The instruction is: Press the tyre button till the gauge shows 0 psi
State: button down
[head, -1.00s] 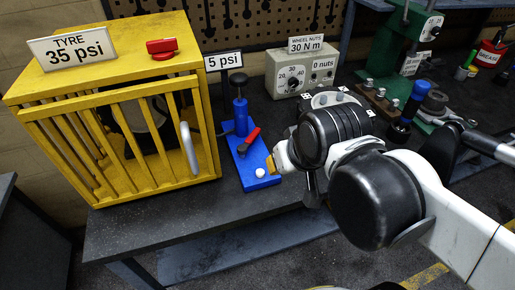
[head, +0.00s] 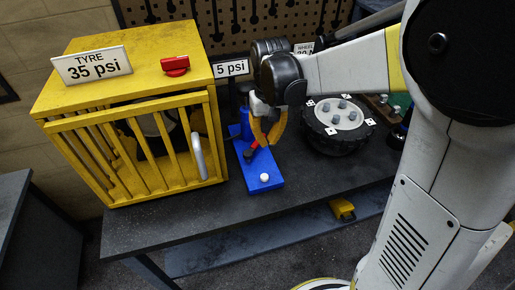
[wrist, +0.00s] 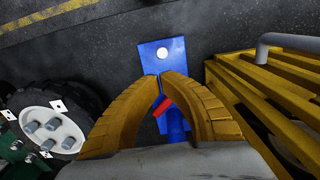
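The sign (head: 92,66) on the yellow cage (head: 125,102) reads "TYRE 35 psi". A second small sign (head: 231,68) behind the blue pump reads "5 psi". The blue pump base (head: 262,166) has a small white round button (head: 264,178) near its front end, which also shows in the wrist view (wrist: 162,53). My gripper (head: 267,144) is above the base, behind the white button and apart from it. In the wrist view its yellow fingertips (wrist: 162,75) meet, with nothing seen between them. A red lever (wrist: 166,105) shows below the fingers.
A red knob (head: 175,66) sits on the cage top. The barred cage door, with a grey handle (head: 197,156), stands left of the pump. A tyre with a studded hub (head: 338,114) lies on the bench to the right. The bench front (head: 215,215) is clear.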

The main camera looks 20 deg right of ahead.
aim_at(266, 174)
jog(key=shift+f, duration=0.1)
notch_tip(266, 174, down, 14)
jog(key=b, duration=0.4)
jog(key=shift+b, duration=0.35)
notch_tip(266, 174, down, 2)
jog(key=shift+b, duration=0.9)
notch_tip(266, 174, up, 14)
jog(key=p, duration=0.6)
jog(key=shift+s+r, duration=0.1)
jog(key=shift+r, duration=0.1)
